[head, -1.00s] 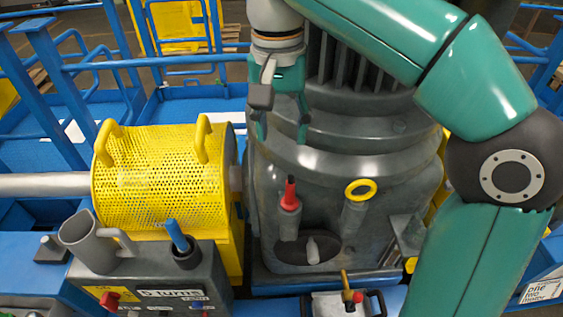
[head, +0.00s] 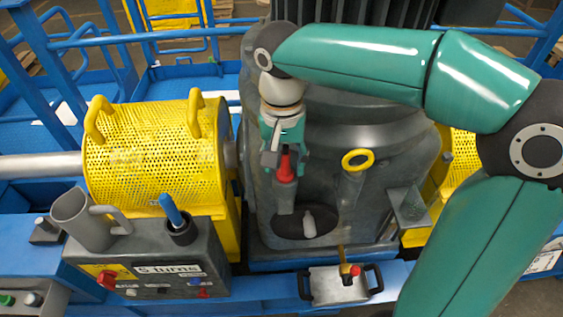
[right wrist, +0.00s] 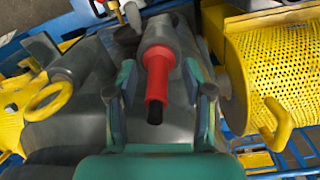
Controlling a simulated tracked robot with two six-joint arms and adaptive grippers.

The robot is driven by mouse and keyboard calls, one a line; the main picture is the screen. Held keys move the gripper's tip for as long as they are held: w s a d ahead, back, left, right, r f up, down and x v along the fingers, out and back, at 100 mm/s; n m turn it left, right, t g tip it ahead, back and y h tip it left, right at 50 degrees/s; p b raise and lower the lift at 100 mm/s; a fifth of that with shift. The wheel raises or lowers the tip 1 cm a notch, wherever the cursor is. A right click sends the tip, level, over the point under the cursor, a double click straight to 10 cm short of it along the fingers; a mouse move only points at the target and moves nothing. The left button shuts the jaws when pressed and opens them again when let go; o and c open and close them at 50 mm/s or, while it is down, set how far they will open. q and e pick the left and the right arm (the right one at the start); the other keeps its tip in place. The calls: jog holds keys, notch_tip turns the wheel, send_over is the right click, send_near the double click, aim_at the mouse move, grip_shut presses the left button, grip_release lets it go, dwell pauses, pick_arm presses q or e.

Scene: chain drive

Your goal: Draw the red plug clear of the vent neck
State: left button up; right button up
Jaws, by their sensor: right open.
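The red plug (head: 286,164) stands in the grey vent neck (head: 284,194) on the front of the dark gearbox housing. In the right wrist view the plug (right wrist: 157,75) points toward the camera with a black tip, and its collar meets the neck (right wrist: 158,32). My right gripper (head: 283,160) is at the plug in the head view. In the right wrist view its two green fingers (right wrist: 160,98) are open, one on each side of the plug, with gaps on both sides. My left gripper is not in view.
A yellow ring handle (head: 358,160) stands on a second neck to the right. A yellow perforated guard (head: 150,150) is at the left. A control box (head: 150,262) with a grey jug (head: 85,218) and a blue-handled tool (head: 171,210) is at the front left.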

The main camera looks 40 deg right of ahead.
jog(key=shift+f, duration=0.15)
grip_shut()
jog(key=shift+r, duration=0.2)
jog(key=shift+r+p, duration=2.75)
jog(key=shift+r, duration=0.2)
jog(key=shift+r+p, duration=1)
jog(key=shift+r, duration=0.4)
